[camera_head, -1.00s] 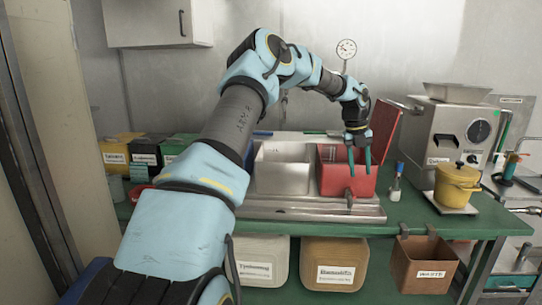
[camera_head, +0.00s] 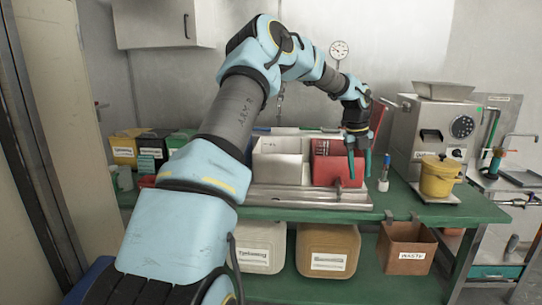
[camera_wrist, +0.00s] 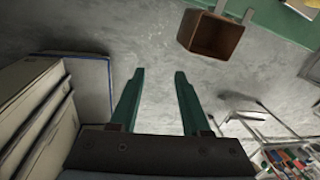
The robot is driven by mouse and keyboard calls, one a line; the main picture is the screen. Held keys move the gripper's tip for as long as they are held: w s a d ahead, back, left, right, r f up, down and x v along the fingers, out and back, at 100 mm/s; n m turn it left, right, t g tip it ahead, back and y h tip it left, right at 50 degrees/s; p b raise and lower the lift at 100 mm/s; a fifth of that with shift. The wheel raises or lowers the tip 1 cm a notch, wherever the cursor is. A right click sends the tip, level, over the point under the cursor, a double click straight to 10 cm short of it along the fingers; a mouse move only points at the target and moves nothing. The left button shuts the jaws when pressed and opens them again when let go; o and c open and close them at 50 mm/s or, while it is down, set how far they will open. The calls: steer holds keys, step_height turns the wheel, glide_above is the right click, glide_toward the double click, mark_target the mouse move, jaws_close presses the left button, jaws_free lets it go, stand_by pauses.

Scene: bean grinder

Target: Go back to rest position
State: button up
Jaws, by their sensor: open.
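My gripper (camera_head: 359,165) has green fingers that point down in front of the red bin (camera_head: 332,168) on the bench. In the wrist view the fingers of my gripper (camera_wrist: 158,85) are spread apart with nothing between them. My arm reaches from the lower left, up and over to the bench. The wrist view looks down on bare grey floor, with the brown waste box (camera_wrist: 212,36) at the top. Part of the bench behind my arm is hidden.
A grey metal bin (camera_head: 280,165) stands beside the red bin. The grinder (camera_head: 430,128) and a yellow pot (camera_head: 438,180) are at right. The waste box hangs below the green bench edge (camera_head: 440,212). Several small boxes (camera_head: 125,150) stand at left. Containers fill the lower shelf.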

steer(key=s+a+f+n+y, duration=0.1)
steer(key=s+a+n, duration=1.1)
steer(key=a+n, duration=0.5)
steer(key=s+a+n+t, duration=0.1)
steer(key=s+a+n, duration=1.1)
steer(key=a+n, duration=0.5)
steer(key=shift+s+f+t+y, duration=0.3)
steer(key=shift+f+y, duration=0.05)
steer(key=shift+y, duration=0.05)
